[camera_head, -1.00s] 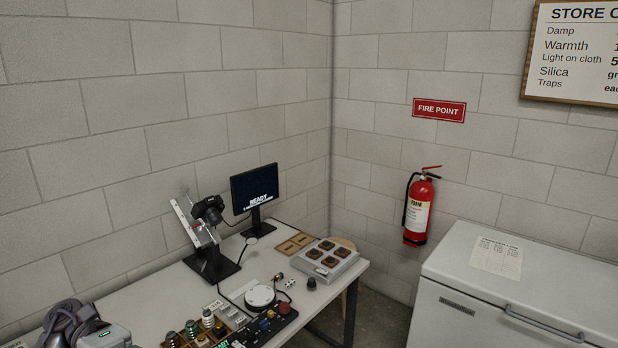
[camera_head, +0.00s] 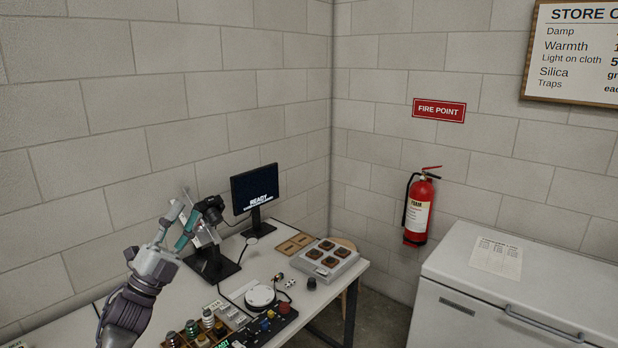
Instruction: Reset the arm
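My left gripper (camera_head: 178,228) is raised above the left part of the table (camera_head: 190,292), in front of the camera stand. Its two fingers are spread apart with nothing between them, so it is open and empty. My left arm comes up from the lower left. The gripper hides part of the stand with the black camera (camera_head: 209,205). My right gripper is not in this view.
A white chest (camera_head: 450,290) and a fire extinguisher (camera_head: 418,209) are at right.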

